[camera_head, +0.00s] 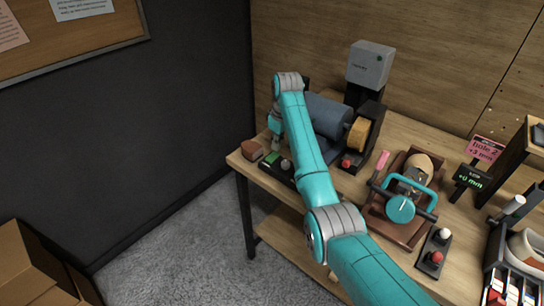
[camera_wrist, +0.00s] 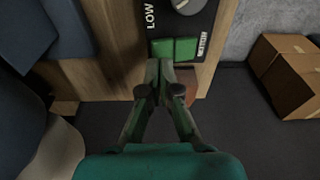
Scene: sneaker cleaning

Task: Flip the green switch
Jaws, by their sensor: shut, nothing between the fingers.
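The green switch (camera_wrist: 186,48) shows in the wrist view as a two-part green rocker on a black control panel (camera_wrist: 200,22). In the head view the green switch (camera_head: 271,158) is near the left front corner of the workbench. My gripper (camera_wrist: 166,68) is shut and empty. Its fingertips are just below the switch in the wrist view, partly overlapping its lower edge; I cannot tell whether they touch it. In the head view my gripper (camera_head: 275,143) points down just behind the switch and is small and partly hidden.
A grey knob (camera_wrist: 187,5) sits beside the switch on the panel, near a "LOW" label. A brown block (camera_head: 252,150) lies left of the panel. A dark blue roller (camera_head: 328,114) is right of my gripper. Cardboard boxes (camera_head: 35,265) stand on the floor at left.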

